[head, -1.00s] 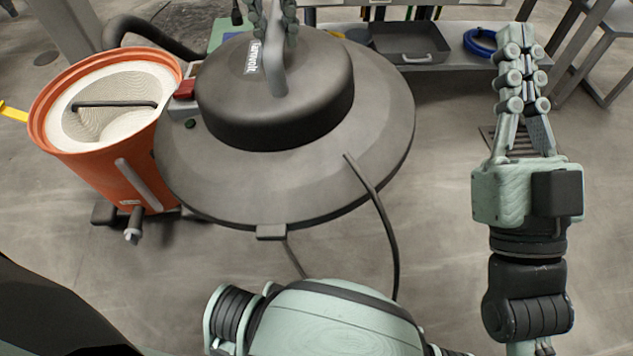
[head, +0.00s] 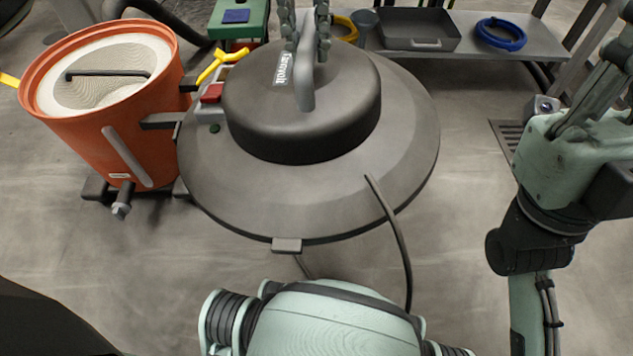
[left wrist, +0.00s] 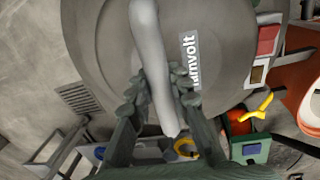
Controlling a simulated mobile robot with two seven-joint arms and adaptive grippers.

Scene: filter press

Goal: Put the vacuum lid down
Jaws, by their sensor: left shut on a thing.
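The vacuum lid (head: 320,190) is a wide dark grey dome with a grey loop handle (head: 304,80) and a red switch. My left gripper (head: 306,40) is shut on this handle from above, also seen in the left wrist view (left wrist: 160,95). The lid is level, with a black cable hanging from it; its height above the floor is hard to judge. The orange drum (head: 115,145) stands open to its left, with a white filter and dark bar inside. My right gripper (head: 605,85) is at the right edge, away from the lid, its fingers partly cut off.
A low metal shelf (head: 470,48) at the back holds a dark tray (head: 412,32) and a blue hose coil (head: 500,34). A green box (head: 238,28) stands behind the lid. A floor grate (head: 508,135) lies right. Bare floor lies around the lid's front and right.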

